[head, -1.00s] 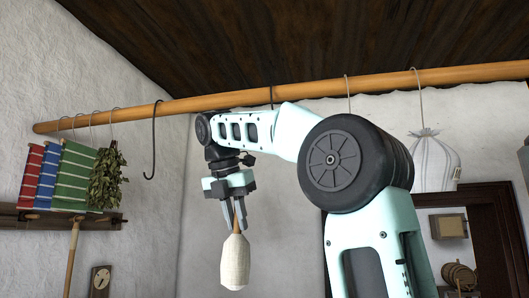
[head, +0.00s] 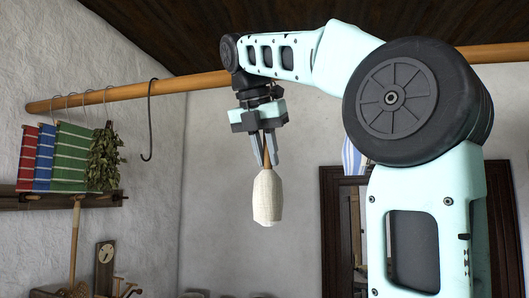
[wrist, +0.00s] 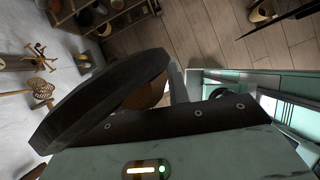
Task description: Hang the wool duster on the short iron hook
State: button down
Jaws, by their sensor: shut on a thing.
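The wool duster (head: 267,198) has a cream, elongated head and a thin wooden handle. It hangs head down from my gripper (head: 266,162), which is shut on the handle, below the wooden pole. A dark iron hook (head: 149,125) hangs from the pole to the left of the gripper, with its open curve at the bottom and nothing on it. The duster is well apart from this hook. No second iron hook shows clearly now; my arm covers part of the pole. In the wrist view the gripper body covers much of the picture, and the duster cannot be made out surely.
The wooden pole (head: 200,82) runs across under the dark ceiling. Striped cloths (head: 72,160) and a leafy bundle (head: 105,157) hang at its left, above a wall shelf (head: 20,199). A dark door frame (head: 332,235) stands behind my arm. Free space lies between hook and gripper.

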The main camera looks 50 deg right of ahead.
jog(key=w+d+f+b, duration=0.1)
jog(key=w+d+f, duration=0.1)
jog(key=d, duration=0.4)
jog(key=shift+w+d+f, duration=0.15)
jog(key=shift+w+f, duration=0.05)
jog(key=shift+w, duration=0.1)
dwell(0.6)
jog(key=shift+f, duration=0.1)
dwell(0.5)
jog(key=c, duration=1.3)
grip_release()
jog(key=shift+o, duration=0.2)
jog(key=s+a+r+b, duration=0.1)
jog(key=s+a+b, duration=0.1)
jog(key=a, duration=1)
jog(key=shift+s+a+b, duration=0.2)
jog(key=shift+b, duration=0.65)
